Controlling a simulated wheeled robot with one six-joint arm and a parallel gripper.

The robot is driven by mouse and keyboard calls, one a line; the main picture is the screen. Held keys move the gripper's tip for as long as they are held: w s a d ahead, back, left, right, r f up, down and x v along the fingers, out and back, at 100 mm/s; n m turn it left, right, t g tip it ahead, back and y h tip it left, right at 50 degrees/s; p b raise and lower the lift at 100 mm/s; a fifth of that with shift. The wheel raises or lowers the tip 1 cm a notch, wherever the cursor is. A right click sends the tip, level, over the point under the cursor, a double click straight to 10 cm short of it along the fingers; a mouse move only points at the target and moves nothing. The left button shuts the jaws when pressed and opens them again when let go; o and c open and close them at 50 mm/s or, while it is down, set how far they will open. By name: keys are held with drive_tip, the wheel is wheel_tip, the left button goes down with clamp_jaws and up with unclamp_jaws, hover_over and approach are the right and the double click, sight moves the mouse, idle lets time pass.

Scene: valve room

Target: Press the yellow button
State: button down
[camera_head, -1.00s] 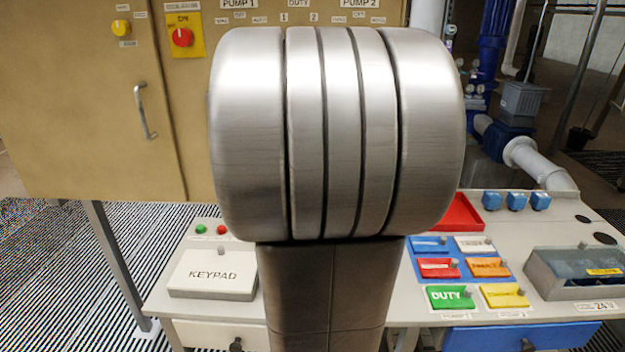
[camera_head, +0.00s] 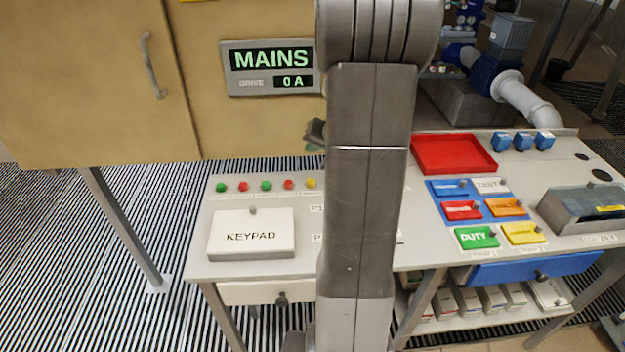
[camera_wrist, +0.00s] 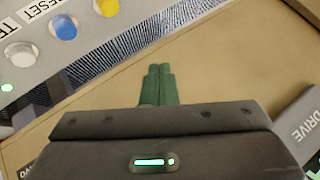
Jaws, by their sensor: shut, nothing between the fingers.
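In the head view, a small yellow button (camera_head: 311,183) sits at the right end of the visible row of coloured buttons along the back of the desk, just left of my arm. The wrist view shows a round yellow button (camera_wrist: 107,7) at the top edge; I cannot tell whether it is the same one. My gripper (camera_wrist: 157,72) is shut and empty, its green fingers held together in front of the tan cabinet. The yellow button is beyond the fingertips and to their left in the wrist view, apart from them. In the head view my arm hides most of the gripper.
A blue button (camera_wrist: 64,27) and a white button (camera_wrist: 20,53) sit beside the yellow one. The tan cabinet (camera_head: 90,80) carries a MAINS display (camera_head: 271,68). The desk holds a KEYPAD cover (camera_head: 252,234), a red tray (camera_head: 453,154) and coloured flaps, including a yellow one (camera_head: 524,233).

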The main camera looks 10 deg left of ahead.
drive_tip(key=shift+f, duration=0.15)
drive_tip(key=b, duration=0.6)
hover_over(313, 183)
wheel_tip(313, 183, down, 8)
drive_tip(key=shift+r, duration=0.15)
drive_tip(key=shift+f+b, duration=0.45)
drive_tip(key=shift+b, duration=0.1)
drive_tip(key=shift+f, duration=0.1)
idle(1.2)
drive_tip(key=shift+f+b, duration=0.35)
drive_tip(key=shift+b, duration=0.35)
drive_tip(key=shift+f+b, duration=0.45)
drive_tip(key=shift+b, duration=0.15)
idle(0.4)
drive_tip(key=shift+r, duration=0.1)
drive_tip(key=shift+r+p, duration=0.45)
drive_tip(key=shift+r, duration=0.4)
drive_tip(key=shift+r, duration=0.1)
